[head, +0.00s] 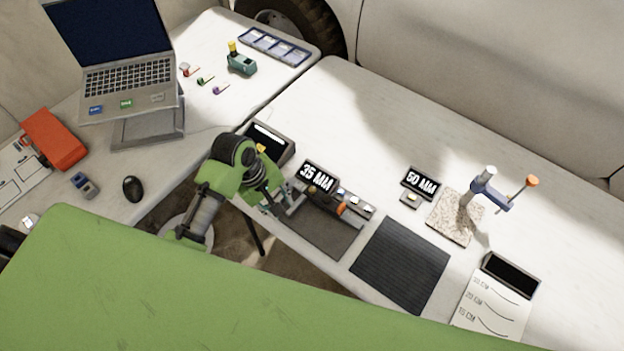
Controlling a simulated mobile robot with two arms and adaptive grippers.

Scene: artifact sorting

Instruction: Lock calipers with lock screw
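The calipers (326,199) appear as a slim grey and dark tool with an orange part. They lie at the dark mat (322,232), just in front of the "35 MM" display (318,175). The lock screw is too small to make out. My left gripper (282,203), on a green arm, is low over the left end of the mat, close to the calipers' left end. Its fingers are small and partly hidden, so I cannot tell whether they touch the calipers or are open. My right gripper is out of view.
A ribbed dark mat (402,264) lies to the right. Further right are a "50 MM" display (420,183), a speckled slab (448,220) and a blue clamp-like stand (488,193). A laptop (125,75) and mouse (133,189) are at left. The back right tabletop is clear.

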